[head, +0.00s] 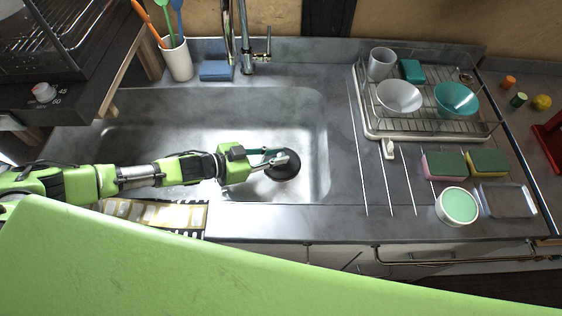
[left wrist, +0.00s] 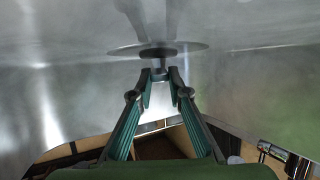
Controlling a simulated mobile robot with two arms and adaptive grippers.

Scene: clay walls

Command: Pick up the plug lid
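The plug lid (head: 285,168) is a dark round disc low in the right part of the sink. In the left wrist view the plug lid (left wrist: 185,47) shows nearly edge-on, with a small knob pointing toward my gripper. My left gripper (head: 279,155) reaches in from the left, at the lid. In the left wrist view the left gripper (left wrist: 159,74) has its fingertips on either side of the knob, with what looks like a narrow gap on each side; contact is not clear. The fingers look open. My right gripper is not in view.
The grey sink basin (head: 309,120) surrounds the lid, with a tap (head: 243,45) behind it. A dish rack (head: 440,125) with bowls and a cup stands on the right. Sponges (head: 444,165) and a round tub (head: 458,206) lie in front of the rack.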

